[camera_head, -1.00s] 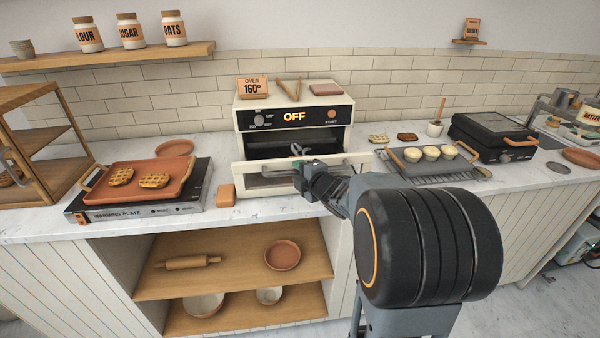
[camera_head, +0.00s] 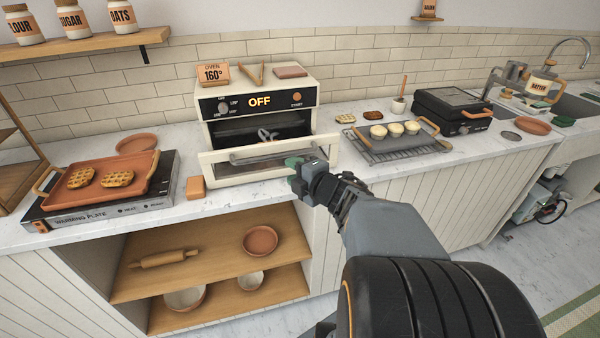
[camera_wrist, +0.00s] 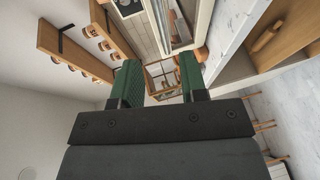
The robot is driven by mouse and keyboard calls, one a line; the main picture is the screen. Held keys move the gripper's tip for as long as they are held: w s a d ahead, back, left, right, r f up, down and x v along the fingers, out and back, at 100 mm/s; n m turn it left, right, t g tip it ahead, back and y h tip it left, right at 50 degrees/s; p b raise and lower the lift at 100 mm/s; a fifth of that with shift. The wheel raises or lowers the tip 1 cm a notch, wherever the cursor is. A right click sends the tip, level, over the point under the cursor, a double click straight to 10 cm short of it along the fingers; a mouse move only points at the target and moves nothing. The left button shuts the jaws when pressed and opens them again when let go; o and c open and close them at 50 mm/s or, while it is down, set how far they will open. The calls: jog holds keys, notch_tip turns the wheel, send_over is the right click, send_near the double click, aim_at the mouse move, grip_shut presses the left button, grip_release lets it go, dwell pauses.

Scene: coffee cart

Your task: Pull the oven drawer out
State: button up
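The cream oven (camera_head: 205,109) stands on the counter with a display reading OFF. Its drawer (camera_head: 226,171) sticks out at the front, with a grey bar handle (camera_head: 255,155) across it. A dark opening shows above the drawer front, with a small pale shape inside. My gripper (camera_head: 296,162) is at the right end of the handle; contact is unclear in the head view. In the wrist view its two green fingers (camera_wrist: 160,82) are well apart with nothing gripped between them. A metal bar, likely the handle (camera_wrist: 179,25), shows beyond the right finger.
Left of the oven are an orange block (camera_head: 196,188) and a warming plate (camera_head: 100,210) with a waffle tray. Open shelves (camera_head: 215,255) lie below the counter.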

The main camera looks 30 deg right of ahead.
jog(key=shift+v, duration=1)
jog(key=shift+f, duration=0.1)
jog(key=s+d+f+m+g+h+p, duration=0.1)
jog(key=s+d+f+m+g+h, duration=0.2)
jog(key=m, duration=0.6)
jog(key=s+d+f+m+g+h+p, duration=0.1)
jog(key=s+d+f+m+g+h, duration=0.15)
jog(key=d+m+g+h, duration=0.45)
jog(key=s+a+r+m+g+y+p, duration=0.1)
jog(key=a+y, duration=0.3)
jog(key=a, duration=0.7)
jog(key=s+a+r+m+g+y+p, duration=0.1)
jog(key=s+a+r+y+p, duration=0.1)
jog(key=a, duration=0.9)
jog(key=shift+s+a+r+y, duration=0.3)
jog(key=shift+s+y, duration=0.15)
jog(key=shift+y, duration=0.65)
